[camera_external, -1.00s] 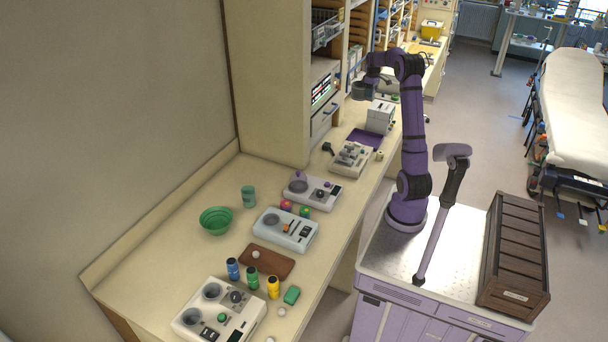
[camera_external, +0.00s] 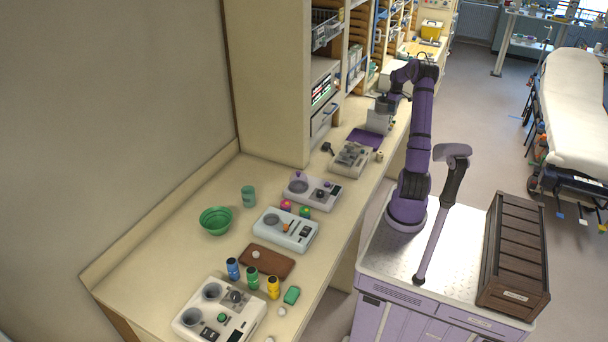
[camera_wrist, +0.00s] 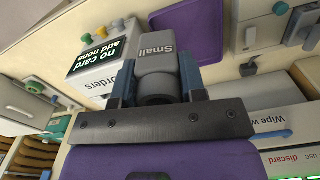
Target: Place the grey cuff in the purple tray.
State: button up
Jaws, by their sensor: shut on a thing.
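The grey cuff (camera_wrist: 158,55) is a grey roll marked "Small", seen in the wrist view between my gripper's fingers (camera_wrist: 158,88). My gripper is shut on it. In the outside view my gripper (camera_external: 383,104) is low over the far part of the counter, beside the white box; I cannot make out the cuff there. The purple tray (camera_external: 363,140) lies flat on the counter, nearer the camera than the gripper. It also shows in the wrist view (camera_wrist: 205,28), just past the cuff. I cannot tell how high the cuff is above the counter.
A white box (camera_wrist: 92,78) with a dark "no card add none" label stands close beside the cuff in the wrist view. A pale device (camera_external: 350,158) and a small cream item (camera_external: 379,156) are near the tray. A tall cabinet (camera_external: 270,80) borders the counter.

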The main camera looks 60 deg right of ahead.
aim_at(384, 112)
jog(key=shift+n, duration=0.3)
jog(key=w+f, duration=0.1)
jog(key=w+a+f, duration=0.1)
jog(key=w, duration=0.1)
jog(key=w+a+f, duration=0.1)
jog(key=shift+w+f, duration=0.25)
jog(key=shift+n, duration=0.7)
jog(key=w+f, duration=0.1)
jog(key=f, duration=0.4)
jog(key=w+a+f, duration=0.1)
jog(key=f, duration=0.4)
jog(key=w+f, duration=0.1)
jog(key=f, duration=0.5)
jog(key=shift+w+a, duration=0.15)
jog(key=shift+a, duration=0.15)
jog(key=shift+f, duration=0.15)
jog(key=o, duration=1)
jog(key=shift+o, duration=0.2)
